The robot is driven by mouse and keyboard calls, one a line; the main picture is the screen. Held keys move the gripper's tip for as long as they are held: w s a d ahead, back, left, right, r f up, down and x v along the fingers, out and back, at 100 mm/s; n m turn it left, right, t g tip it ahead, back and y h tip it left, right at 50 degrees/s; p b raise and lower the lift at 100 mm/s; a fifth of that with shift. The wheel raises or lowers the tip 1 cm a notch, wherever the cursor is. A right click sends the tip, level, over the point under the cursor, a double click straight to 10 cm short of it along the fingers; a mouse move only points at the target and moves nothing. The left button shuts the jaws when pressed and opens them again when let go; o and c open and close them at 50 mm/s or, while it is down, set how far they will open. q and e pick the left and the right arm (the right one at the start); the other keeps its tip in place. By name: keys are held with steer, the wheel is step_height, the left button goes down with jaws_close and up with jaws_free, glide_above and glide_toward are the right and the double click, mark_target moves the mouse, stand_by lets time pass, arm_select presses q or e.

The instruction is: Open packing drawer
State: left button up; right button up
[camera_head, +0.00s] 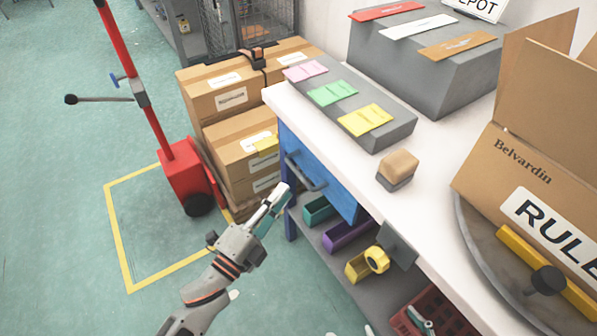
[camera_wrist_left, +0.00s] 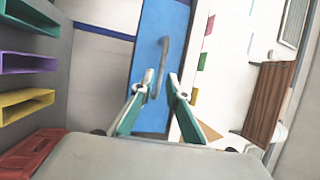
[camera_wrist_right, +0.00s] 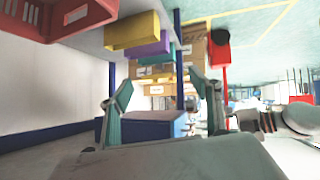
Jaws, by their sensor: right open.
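The packing drawer is the blue front (camera_head: 335,185) under the white table, with a grey bar handle (camera_head: 305,172). It appears closed. My left gripper (camera_head: 280,196) is just in front of and below the handle. In the left wrist view the blue drawer (camera_wrist_left: 152,25) is straight ahead, and its handle (camera_wrist_left: 165,55) runs down to between the parted fingertips (camera_wrist_left: 160,82). The fingers are not closed on it; contact cannot be told. My right gripper is open and empty in the right wrist view (camera_wrist_right: 157,82); only parts of it show at the head view's bottom edge.
Teal, purple and yellow bins (camera_head: 357,266) and a red crate (camera_head: 450,318) sit on the shelf below. On the table (camera_head: 440,215) are a large carton (camera_head: 540,170) and a tan block (camera_head: 398,165). Stacked boxes (camera_head: 232,140) and a red cart (camera_head: 185,175) stand left; floor before them is free.

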mark_target(298, 171)
arm_select(q)
steer(key=x, duration=0.7)
steer(key=shift+w+d+r, duration=0.15)
steer(key=shift+w+d, duration=0.05)
steer(key=shift+w, duration=0.05)
steer(key=shift+c, duration=0.5)
jaws_close()
